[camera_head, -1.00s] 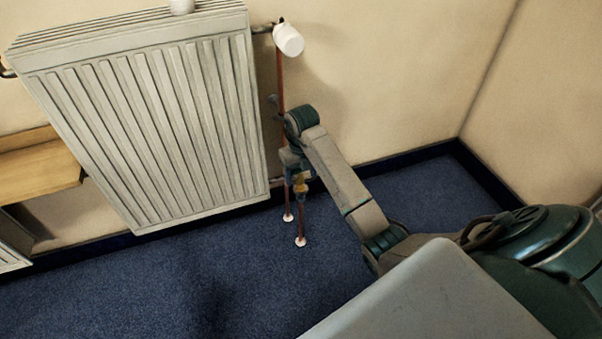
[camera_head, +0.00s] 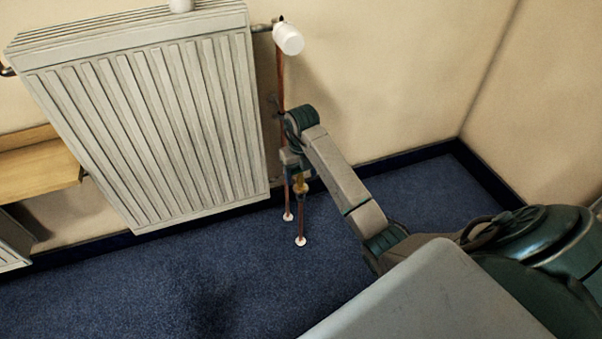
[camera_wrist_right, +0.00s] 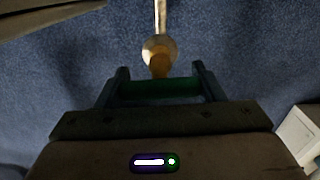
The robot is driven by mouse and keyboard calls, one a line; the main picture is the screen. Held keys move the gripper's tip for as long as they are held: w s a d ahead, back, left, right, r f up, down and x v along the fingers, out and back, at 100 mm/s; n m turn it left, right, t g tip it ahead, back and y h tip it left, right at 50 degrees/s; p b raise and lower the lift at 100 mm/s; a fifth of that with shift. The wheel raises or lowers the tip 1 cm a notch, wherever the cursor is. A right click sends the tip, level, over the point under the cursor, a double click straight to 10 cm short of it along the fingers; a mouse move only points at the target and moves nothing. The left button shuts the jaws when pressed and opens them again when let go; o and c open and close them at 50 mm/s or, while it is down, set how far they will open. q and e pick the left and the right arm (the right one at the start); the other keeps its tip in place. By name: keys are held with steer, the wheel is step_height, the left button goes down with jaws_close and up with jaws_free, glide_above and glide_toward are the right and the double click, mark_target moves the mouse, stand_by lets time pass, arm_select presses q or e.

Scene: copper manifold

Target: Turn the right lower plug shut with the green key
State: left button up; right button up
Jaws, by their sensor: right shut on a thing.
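My right gripper (camera_head: 296,172) is low beside the right lower corner of the radiator, at the copper pipes. In the right wrist view its two fingers (camera_wrist_right: 158,90) are shut on the green key (camera_wrist_right: 160,89), which shows as a dark green bar between them. A brass fitting (camera_wrist_right: 160,56) on top of a pipe lies right at the key; whether the key is seated in the plug cannot be told. In the head view the brass valve (camera_head: 301,187) shows just under the gripper, and the key cannot be made out. My left gripper is not in view.
The white ribbed radiator (camera_head: 150,130) stands close left of my right arm. A copper pipe (camera_head: 281,80) runs up to a white valve head (camera_head: 288,39). Two pipe ends meet the blue carpet (camera_head: 200,270). A wooden shelf (camera_head: 40,168) is at the left.

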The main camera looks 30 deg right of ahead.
stand_by(0.3)
steer(key=shift+f+b, duration=0.45)
steer(key=shift+f+b, duration=0.5)
stand_by(0.5)
steer(key=shift+m+b, duration=0.45)
steer(key=shift+m, duration=0.55)
steer(key=shift+f, duration=0.1)
steer(key=shift+r+p, duration=2)
steer(key=shift+r, duration=0.1)
